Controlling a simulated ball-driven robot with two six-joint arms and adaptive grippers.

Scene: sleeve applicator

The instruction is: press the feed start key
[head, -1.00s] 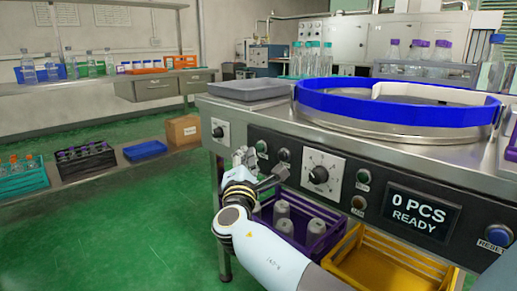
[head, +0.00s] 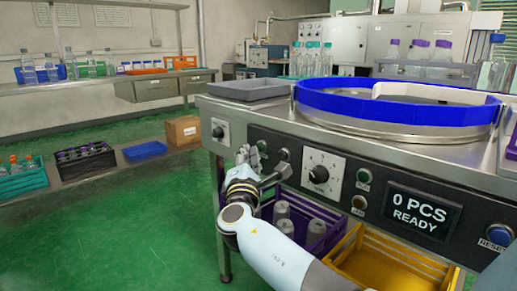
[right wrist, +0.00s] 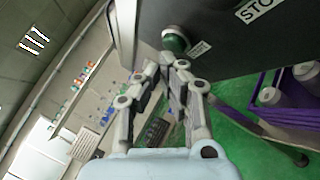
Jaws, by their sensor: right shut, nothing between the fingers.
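The green feed start key (head: 262,147) is a round button at the left end of the machine's dark front panel. In the right wrist view the green button (right wrist: 175,40) stands out from the panel, with a small label beside it. My right gripper (head: 244,155) is shut and empty, in front of the panel just left of the key. In the right wrist view its fingertips (right wrist: 169,62) are just below the button; I cannot tell whether they touch it. My left gripper is not in view.
A dark stop button (head: 284,154) sits right of the key, then a dial (head: 318,174). The display (head: 422,212) reads "0 PCS READY". A purple crate (head: 318,248) and a yellow crate (head: 385,270) stand under the panel. Green floor (head: 120,225) is clear on the left.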

